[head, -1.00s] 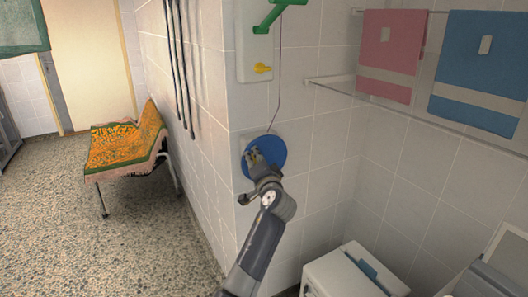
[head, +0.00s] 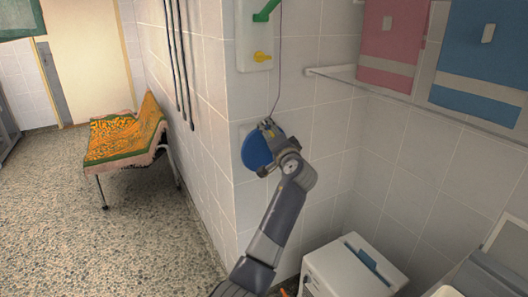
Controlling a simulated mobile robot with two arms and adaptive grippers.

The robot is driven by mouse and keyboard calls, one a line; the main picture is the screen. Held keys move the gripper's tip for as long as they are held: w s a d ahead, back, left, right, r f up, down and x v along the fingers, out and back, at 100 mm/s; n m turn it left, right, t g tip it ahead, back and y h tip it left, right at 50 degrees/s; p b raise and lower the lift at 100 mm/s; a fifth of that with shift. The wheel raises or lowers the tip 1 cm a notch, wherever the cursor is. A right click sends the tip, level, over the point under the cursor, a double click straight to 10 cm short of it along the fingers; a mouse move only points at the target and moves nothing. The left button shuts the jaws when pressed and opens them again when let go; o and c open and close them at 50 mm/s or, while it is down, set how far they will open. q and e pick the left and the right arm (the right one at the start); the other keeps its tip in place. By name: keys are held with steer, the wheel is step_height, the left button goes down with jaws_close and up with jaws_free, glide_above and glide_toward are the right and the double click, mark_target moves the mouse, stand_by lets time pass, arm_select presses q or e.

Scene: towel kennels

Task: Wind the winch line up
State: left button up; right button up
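A blue round disc (head: 254,151) is against the white tiled wall near the corner. A thin dark line (head: 279,90) runs down to it from above. Above it a pale plate (head: 253,45) on the wall carries a green handle (head: 265,13), cut by the top edge, and a yellow lever (head: 262,57). My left gripper (head: 266,143) is at the right side of the disc and covers part of it. Its fingers are small and partly hidden, so I cannot tell whether they grip the disc. My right gripper is not in view.
A white bin (head: 350,271) stands below. A bench with an orange cloth (head: 118,139) is at left; the speckled floor before it is clear.

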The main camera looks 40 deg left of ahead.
arm_select(q)
steer(key=shift+d+f, duration=0.1)
steer(key=shift+f, duration=0.05)
steer(key=shift+s+d, duration=0.15)
steer(key=shift+d, duration=0.05)
steer(key=w+d+v, duration=0.1)
steer(key=v, duration=0.7)
steer(key=shift+w+d+p, duration=0.2)
steer(key=shift+p, duration=0.1)
